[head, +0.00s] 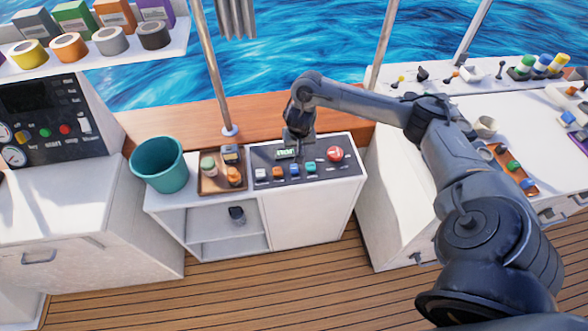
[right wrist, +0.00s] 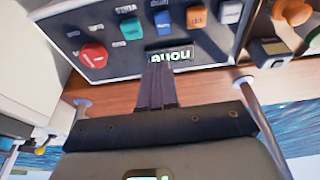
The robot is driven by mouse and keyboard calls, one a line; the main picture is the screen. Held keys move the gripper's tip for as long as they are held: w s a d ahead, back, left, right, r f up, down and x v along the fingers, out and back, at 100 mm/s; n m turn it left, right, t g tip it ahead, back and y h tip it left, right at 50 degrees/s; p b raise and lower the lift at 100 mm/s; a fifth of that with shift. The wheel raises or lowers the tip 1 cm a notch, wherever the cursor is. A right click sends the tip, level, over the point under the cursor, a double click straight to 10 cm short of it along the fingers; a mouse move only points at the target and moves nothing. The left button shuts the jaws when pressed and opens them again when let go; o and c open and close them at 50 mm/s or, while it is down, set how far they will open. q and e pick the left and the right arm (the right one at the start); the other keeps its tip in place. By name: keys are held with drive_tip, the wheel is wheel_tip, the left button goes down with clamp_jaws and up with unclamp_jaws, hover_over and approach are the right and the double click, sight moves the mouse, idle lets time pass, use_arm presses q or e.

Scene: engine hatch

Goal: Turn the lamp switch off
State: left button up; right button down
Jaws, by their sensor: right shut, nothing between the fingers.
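The dark control panel (head: 318,171) on the white cabinet carries a row of coloured switches: white (head: 260,173), orange (head: 277,171), blue (head: 294,170) and teal (head: 311,168). I cannot tell which is the lamp switch; the labels are too small to read. A lit green display (head: 285,153) and a red button (head: 335,153) are behind the row. My right gripper (head: 297,138) is shut and empty above the panel's back edge. In the right wrist view its fingers (right wrist: 157,70) overlap the display (right wrist: 170,56), apart from the switches. The left gripper is not in view.
Left of the panel are a brown tray (head: 205,188) with small items and a teal bucket (head: 160,166). A metal pole (head: 213,70) rises behind them. A white counter with several parts is on the right.

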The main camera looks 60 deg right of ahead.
drive_tip(key=shift+w+r, duration=0.2)
drive_tip(key=shift+w, duration=0.25)
drive_tip(key=b, duration=0.8)
approach(293, 166)
drive_tip(key=x, duration=0.5)
drive_tip(key=shift+d, duration=0.2)
drive_tip(key=shift+f, duration=0.75)
drive_tip(key=shift+r+p, duration=0.15)
drive_tip(key=shift+p, duration=0.3)
drive_tip(key=shift+w+f+p, duration=0.15)
drive_tip(key=shift+f+p, duration=0.15)
drive_tip(key=shift+p, duration=0.25)
